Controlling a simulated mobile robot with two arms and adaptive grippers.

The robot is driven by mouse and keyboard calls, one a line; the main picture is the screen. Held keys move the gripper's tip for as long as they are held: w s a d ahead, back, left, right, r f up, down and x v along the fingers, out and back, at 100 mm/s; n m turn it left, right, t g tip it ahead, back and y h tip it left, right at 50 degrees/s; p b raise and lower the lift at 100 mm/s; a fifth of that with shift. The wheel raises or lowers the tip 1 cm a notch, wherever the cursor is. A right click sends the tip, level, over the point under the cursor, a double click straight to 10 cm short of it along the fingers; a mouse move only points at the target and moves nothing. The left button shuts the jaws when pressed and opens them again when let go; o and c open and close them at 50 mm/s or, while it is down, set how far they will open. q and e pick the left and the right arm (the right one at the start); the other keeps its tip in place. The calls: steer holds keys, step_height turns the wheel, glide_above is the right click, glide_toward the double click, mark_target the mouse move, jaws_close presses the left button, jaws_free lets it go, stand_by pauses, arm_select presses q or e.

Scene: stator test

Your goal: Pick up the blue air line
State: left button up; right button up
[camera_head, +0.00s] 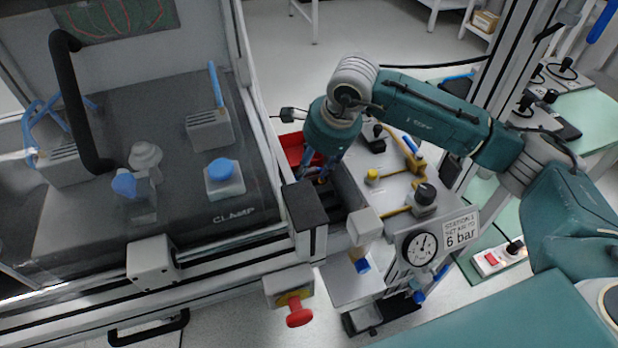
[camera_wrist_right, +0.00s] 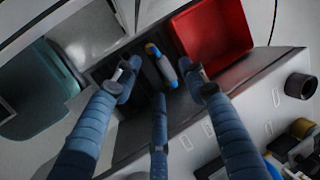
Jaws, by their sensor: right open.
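My right gripper (camera_head: 322,172) points down over a dark narrow tray (camera_head: 350,190) beside the machine. In the right wrist view its three blue fingers (camera_wrist_right: 160,86) are spread open, with nothing gripped. A small item with blue, pale and yellow parts (camera_wrist_right: 162,66) lies in the dark tray between the fingertips; I cannot tell whether they touch it. Which blue piece is the air line I cannot tell. My left gripper is not in view.
A red bin (camera_head: 291,147) adjoins the dark tray and also shows in the right wrist view (camera_wrist_right: 215,38). The glazed machine enclosure stands left, with a red knob (camera_head: 299,317) in front. Yellow-handled fittings and black knobs (camera_head: 425,194) crowd the panel right of the gripper.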

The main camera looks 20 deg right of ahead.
mark_target(310, 172)
steer(key=x, duration=0.5)
steer(key=shift+w+d+f, duration=0.1)
steer(key=shift+d+f, duration=0.2)
steer(key=shift+d, duration=0.05)
jaws_close()
